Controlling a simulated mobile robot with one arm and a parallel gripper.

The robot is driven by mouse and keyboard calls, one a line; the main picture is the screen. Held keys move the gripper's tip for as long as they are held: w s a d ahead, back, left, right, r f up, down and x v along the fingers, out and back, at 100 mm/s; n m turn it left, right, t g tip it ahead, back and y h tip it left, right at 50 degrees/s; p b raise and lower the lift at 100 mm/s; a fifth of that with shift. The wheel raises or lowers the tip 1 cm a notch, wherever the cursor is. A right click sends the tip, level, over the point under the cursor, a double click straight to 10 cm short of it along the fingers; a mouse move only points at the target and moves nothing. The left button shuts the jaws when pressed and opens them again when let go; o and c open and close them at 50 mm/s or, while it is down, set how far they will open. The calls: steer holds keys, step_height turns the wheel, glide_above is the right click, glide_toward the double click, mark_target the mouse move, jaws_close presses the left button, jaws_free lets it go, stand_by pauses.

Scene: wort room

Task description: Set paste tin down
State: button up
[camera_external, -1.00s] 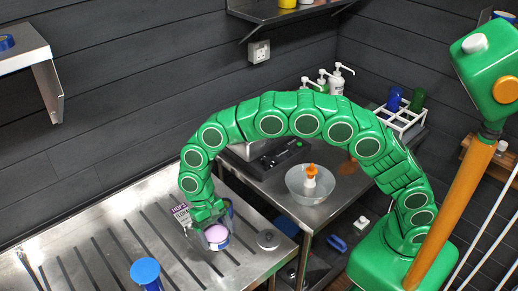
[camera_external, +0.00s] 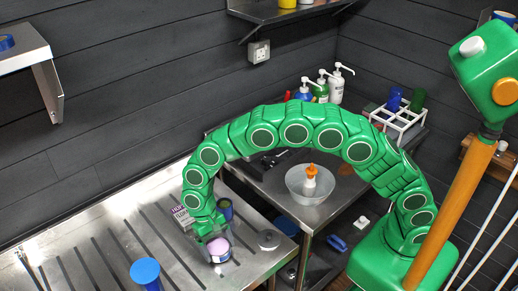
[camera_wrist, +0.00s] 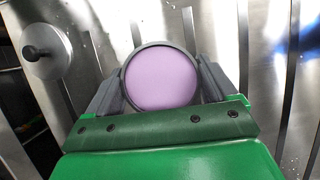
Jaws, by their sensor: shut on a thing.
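The paste tin (camera_external: 219,248) has a pale purple top and a dark rim. My gripper (camera_external: 212,236) is shut on it at the right end of the slotted steel counter. In the wrist view the tin (camera_wrist: 162,79) sits between the two grey fingers of my gripper (camera_wrist: 160,88), its round top facing the camera. The tin looks very low over the counter (camera_external: 108,248); I cannot tell whether its base touches the steel.
A round metal lid with a knob (camera_external: 268,240) lies right of the tin. A dark can (camera_external: 225,209) and a hops box (camera_external: 183,216) stand behind it. A blue-topped item (camera_external: 146,272) is at front left. A glass bowl (camera_external: 309,184) stands on the side table.

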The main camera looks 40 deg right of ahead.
steer(key=shift+f, duration=0.7)
stand_by(0.6)
steer(key=o, duration=1.1)
